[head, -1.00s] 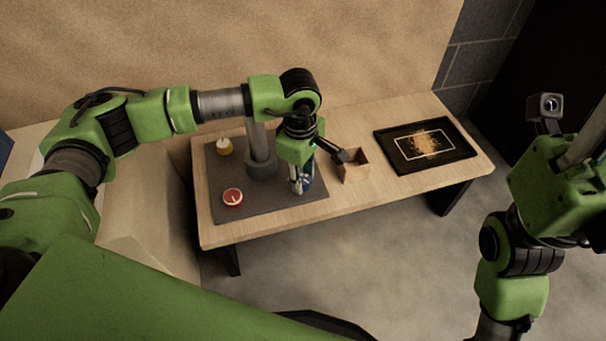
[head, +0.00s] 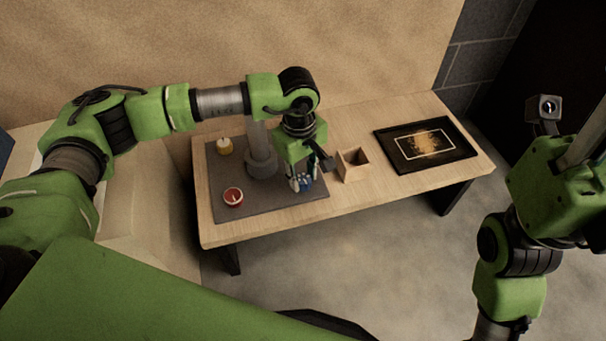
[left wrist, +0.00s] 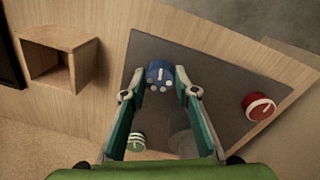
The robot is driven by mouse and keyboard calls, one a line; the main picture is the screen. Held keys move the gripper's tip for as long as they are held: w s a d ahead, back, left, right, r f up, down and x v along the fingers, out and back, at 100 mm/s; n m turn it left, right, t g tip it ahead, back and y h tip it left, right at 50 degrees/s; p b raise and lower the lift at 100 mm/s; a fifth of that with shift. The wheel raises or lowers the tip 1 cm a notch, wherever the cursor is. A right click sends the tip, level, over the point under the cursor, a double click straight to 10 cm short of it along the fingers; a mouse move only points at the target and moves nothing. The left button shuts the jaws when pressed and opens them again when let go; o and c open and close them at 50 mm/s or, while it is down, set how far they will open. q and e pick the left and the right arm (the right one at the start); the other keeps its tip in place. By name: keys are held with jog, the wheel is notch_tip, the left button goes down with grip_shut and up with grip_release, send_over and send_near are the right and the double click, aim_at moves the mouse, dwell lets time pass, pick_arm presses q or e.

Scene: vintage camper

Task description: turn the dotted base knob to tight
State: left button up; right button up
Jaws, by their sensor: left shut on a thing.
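The dotted base knob (left wrist: 160,73) is blue, with a white pointer line and several white dots on its face. It sits on the dark grey mat or plate (head: 280,206) on the bench. My left gripper (left wrist: 160,80) points down at it and is shut on it, one finger on each side. In the head view the blue knob (head: 306,182) shows only partly between the fingers of my left gripper (head: 300,184). The word "tight" cannot be read in either view.
A red knob (head: 233,197) and a yellow knob (head: 224,146) are on the same plate. A grey post (head: 261,165) stands close behind my left gripper. An open wooden box (head: 353,165) and a black framed tray (head: 386,151) lie to the right on the bench.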

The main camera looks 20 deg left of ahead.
aim_at(301, 180)
pick_arm(q)
jog(key=o, duration=1.1)
jog(key=shift+r, duration=0.15)
jog(key=r, duration=1.1)
jog(key=shift+s+a+r, duration=0.15)
jog(key=shift+s+r, duration=0.1)
jog(key=shift+r, duration=0.15)
